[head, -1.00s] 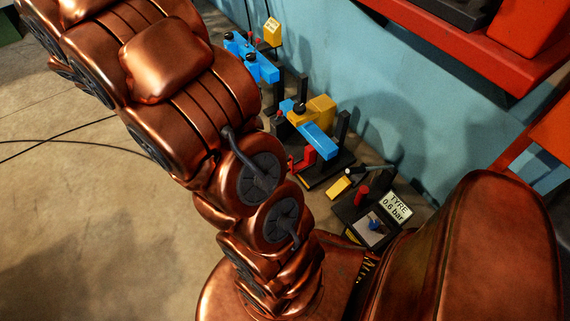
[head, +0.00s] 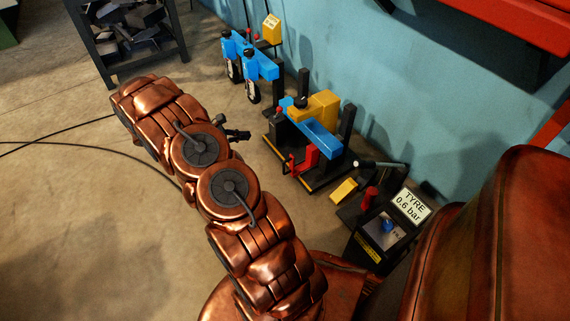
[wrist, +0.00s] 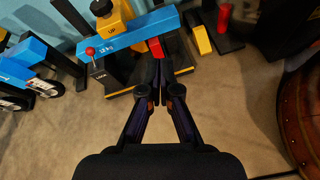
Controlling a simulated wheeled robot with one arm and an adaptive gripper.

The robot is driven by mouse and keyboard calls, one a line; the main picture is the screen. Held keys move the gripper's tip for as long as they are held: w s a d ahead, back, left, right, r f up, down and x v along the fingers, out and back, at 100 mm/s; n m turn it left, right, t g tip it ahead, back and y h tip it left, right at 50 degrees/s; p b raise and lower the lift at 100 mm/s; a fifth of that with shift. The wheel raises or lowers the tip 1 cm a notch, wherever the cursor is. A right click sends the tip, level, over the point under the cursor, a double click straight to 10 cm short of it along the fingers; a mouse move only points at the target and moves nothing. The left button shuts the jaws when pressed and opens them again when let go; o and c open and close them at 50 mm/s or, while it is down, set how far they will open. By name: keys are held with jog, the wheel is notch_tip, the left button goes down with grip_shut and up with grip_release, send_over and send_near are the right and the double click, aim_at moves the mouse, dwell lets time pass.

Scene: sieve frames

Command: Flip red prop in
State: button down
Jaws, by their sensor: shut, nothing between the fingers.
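The red prop (head: 303,158) is an angular red piece under the blue beam (head: 315,133) of the middle machine, above its black base. In the wrist view the red prop (wrist: 156,47) is partly hidden behind my fingertips. My gripper (head: 245,135) is shut and empty, in the air to the left of that machine, apart from the prop. In the wrist view my gripper's fingers (wrist: 158,88) meet and point toward the machine's base.
A red-knobbed lever (wrist: 90,51) stands left of the prop. A yellow pedal (head: 344,190) and a console with a tyre sign (head: 411,205) stand to the right. Another blue machine (head: 252,58) is behind. A dark rack (head: 128,45) stands far left.

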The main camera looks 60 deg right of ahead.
jog(key=d+f+n+h+b, duration=0.1)
jog(key=d+f+n+b, duration=0.2)
jog(key=f, duration=0.8)
jog(key=d+f+n+h+b, duration=0.1)
jog(key=d+f+b, duration=0.25)
jog(key=f, duration=0.85)
jog(key=b, duration=0.6)
send_near(291, 155)
jog(key=shift+t, duration=0.4)
jog(key=x, duration=0.5)
jog(key=shift+s+a, duration=0.2)
jog(key=shift+s, duration=0.1)
jog(key=shift+s+d, duration=0.35)
jog(key=shift+d, duration=0.3)
jog(key=shift+r, duration=0.1)
